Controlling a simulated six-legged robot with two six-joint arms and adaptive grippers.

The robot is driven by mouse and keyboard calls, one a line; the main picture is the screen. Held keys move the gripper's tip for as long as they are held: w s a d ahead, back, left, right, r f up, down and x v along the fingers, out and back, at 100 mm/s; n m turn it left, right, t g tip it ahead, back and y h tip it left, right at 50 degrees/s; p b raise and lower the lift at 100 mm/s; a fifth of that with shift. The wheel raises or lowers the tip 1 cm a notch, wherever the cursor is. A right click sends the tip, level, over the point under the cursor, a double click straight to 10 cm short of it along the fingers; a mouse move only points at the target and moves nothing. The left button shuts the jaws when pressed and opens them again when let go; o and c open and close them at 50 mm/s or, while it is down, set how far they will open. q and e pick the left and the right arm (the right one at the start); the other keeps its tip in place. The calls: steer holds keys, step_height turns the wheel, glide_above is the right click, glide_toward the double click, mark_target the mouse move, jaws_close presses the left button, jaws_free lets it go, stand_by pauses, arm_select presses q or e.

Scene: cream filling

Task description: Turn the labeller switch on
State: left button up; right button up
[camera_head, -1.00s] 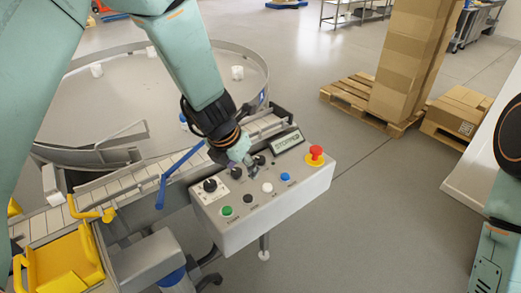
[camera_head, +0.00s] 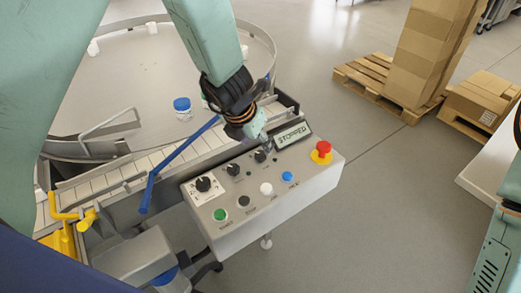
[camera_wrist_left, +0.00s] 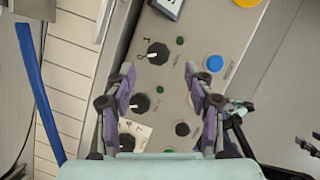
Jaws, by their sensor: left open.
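The grey control box (camera_head: 265,205) carries a row of three black rotary switches: one on a white plate (camera_head: 203,184), a middle one (camera_head: 233,169) and one nearest the display (camera_head: 260,156). Their small labels are unreadable, so I cannot tell which is the labeller switch. My left gripper (camera_head: 266,146) is just behind the switch nearest the display. In the left wrist view, the left gripper (camera_wrist_left: 160,72) is open and empty. The switch nearest the display (camera_wrist_left: 158,53) lies just beyond the gap between its fingertips; the other two show between the fingers. My right gripper is out of view.
The display (camera_head: 292,134) reads STOPPED. A red emergency button (camera_head: 322,150) and green, black, white and blue buttons share the panel. A blue rail (camera_head: 180,158) and a conveyor (camera_head: 150,162) lie left of the box.

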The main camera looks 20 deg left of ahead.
mark_target(260, 154)
arm_select(q)
steer(key=x, duration=0.3)
steer(key=b+x, duration=0.1)
steer(key=x, duration=0.1)
steer(key=shift+a, duration=0.25)
steer(key=shift+d+f, duration=0.15)
steer(key=shift+f, duration=0.05)
steer(key=c, duration=0.4)
jaws_close()
